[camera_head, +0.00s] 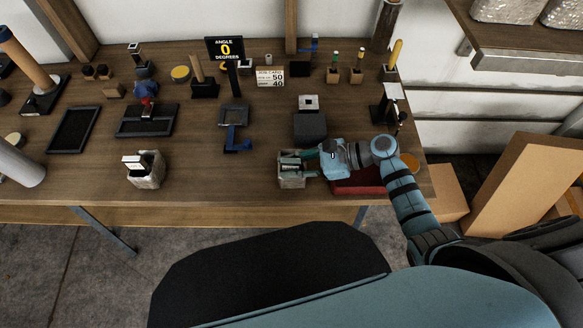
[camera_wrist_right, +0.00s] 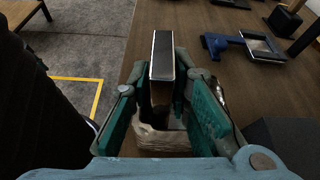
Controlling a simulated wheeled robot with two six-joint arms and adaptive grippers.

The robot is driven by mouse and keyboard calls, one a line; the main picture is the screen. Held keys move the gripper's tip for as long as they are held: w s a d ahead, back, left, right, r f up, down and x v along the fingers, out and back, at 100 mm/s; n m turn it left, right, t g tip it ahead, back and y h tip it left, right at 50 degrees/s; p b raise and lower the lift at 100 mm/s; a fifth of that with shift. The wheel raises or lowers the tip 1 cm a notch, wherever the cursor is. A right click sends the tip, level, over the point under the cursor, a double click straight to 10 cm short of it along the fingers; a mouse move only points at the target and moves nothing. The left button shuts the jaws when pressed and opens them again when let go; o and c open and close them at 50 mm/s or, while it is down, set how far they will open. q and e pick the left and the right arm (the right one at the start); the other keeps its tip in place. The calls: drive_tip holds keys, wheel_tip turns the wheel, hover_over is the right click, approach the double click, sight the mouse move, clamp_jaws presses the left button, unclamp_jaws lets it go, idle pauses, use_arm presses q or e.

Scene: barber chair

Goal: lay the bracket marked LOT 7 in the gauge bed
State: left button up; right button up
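My right gripper (camera_head: 297,164) is over a small pale bin (camera_head: 292,183) near the table's front edge. In the right wrist view its teal-padded fingers (camera_wrist_right: 162,75) are apart, on either side of a dark block with a bright metal edge (camera_wrist_right: 163,55) that stands up from the bin (camera_wrist_right: 160,143). Narrow gaps show beside the block. No LOT 7 mark is readable on any part, so I cannot tell which is the bracket. I cannot tell which thing is the gauge bed. My left gripper is not in view.
Another pale bin (camera_head: 147,175) stands front left. An empty black tray (camera_head: 73,130) and a black tray with a red and blue piece (camera_head: 147,122) lie left. A dark grey block (camera_head: 309,128) stands just behind the right gripper. The front middle of the table is clear.

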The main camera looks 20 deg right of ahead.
drive_tip(key=shift+d, duration=0.15)
clamp_jaws()
